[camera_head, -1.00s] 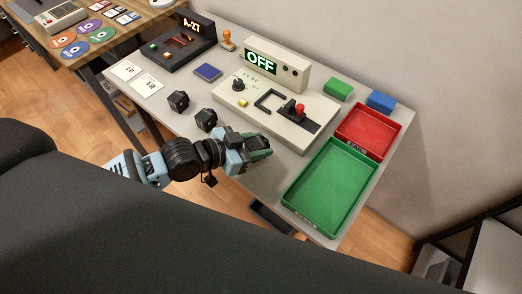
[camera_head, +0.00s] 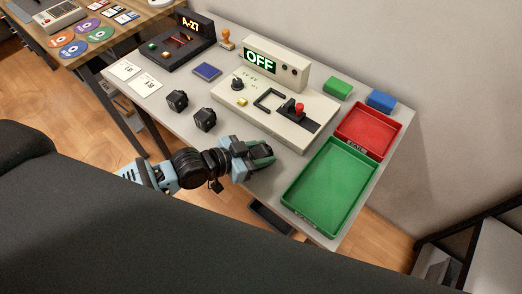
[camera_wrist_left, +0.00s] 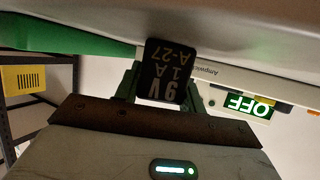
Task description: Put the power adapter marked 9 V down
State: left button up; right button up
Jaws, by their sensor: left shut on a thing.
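My left gripper (camera_head: 262,157) is shut on a black power adapter (camera_wrist_left: 168,70) marked "9V 1A A-27", which shows between its fingers in the left wrist view. In the head view the gripper hides that adapter. The gripper is at the front edge of the grey table (camera_head: 262,187), in front of the tester and left of the green tray. I cannot tell whether the adapter touches the table. Two other black adapters stand on the table to the left, one farther back (camera_head: 177,100) and one nearer (camera_head: 205,120). My right gripper is not in view.
A beige tester (camera_head: 290,125) with an "OFF" display (camera_head: 261,62) stands behind the gripper. A green tray (camera_head: 330,185) and a red tray (camera_head: 369,130) lie to the right. A dark "A-27" unit (camera_head: 180,50) stands at the back left. Bare table surrounds the two loose adapters.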

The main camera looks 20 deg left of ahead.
pick_arm(q)
jog(key=o, duration=1.1)
jog(key=shift+r, duration=0.1)
jog(key=v, duration=1.2)
jog(key=shift+r+p, duration=0.1)
jog(key=shift+p, duration=0.25)
jog(key=s+f+n+g+y, duration=0.1)
jog(key=s+f+n+y, duration=0.1)
jog(key=s+f, duration=0.5)
jog(key=s+f+n+g+y, duration=0.1)
jog(key=s+f+n+y, duration=0.1)
jog(key=s+f, duration=0.4)
jog(key=s+d+f+n+y, duration=0.1)
jog(key=s+f+n+y, duration=0.1)
jog(key=s+f, duration=0.5)
jog(key=shift+s+f+n+g+y, duration=0.2)
jog(key=shift+s+y, duration=0.1)
jog(key=shift+s, duration=0.9)
jog(key=shift+s+f+n+g+y, duration=0.1)
jog(key=shift+s+f+g+y, duration=0.15)
jog(key=shift+s, duration=0.95)
jog(key=shift+r, duration=0.1)
